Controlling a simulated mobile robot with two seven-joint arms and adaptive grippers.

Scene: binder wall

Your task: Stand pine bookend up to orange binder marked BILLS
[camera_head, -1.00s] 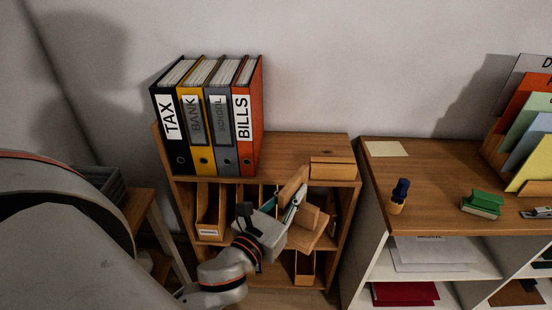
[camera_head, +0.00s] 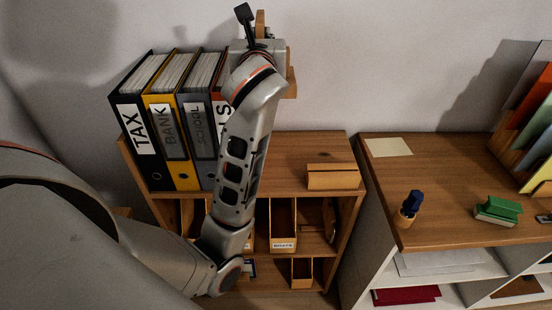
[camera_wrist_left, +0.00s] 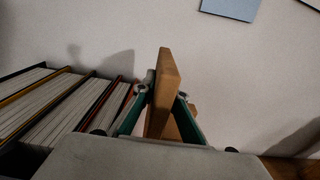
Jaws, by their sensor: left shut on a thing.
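The pine bookend (camera_wrist_left: 165,85) is held between the green-padded fingers of my left gripper (camera_wrist_left: 161,95), one panel standing up between them. In the head view, parts of the bookend (camera_head: 291,78) show around my left gripper (camera_head: 259,45), raised above the cabinet top and just right of the binders. The orange binder (camera_head: 217,88) stands upright at the right end of the row; my arm covers most of its spine and label. In the wrist view, the orange binder (camera_wrist_left: 118,98) is left of the bookend, with a gap. My right gripper is not in view.
The black TAX (camera_head: 138,130), yellow BANK (camera_head: 182,172) and grey SCHOOL (camera_head: 203,135) binders stand left of the orange one. The cabinet top (camera_head: 295,150) is bare right of them up to a wooden block (camera_head: 332,177). A desk (camera_head: 450,170) stands further right.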

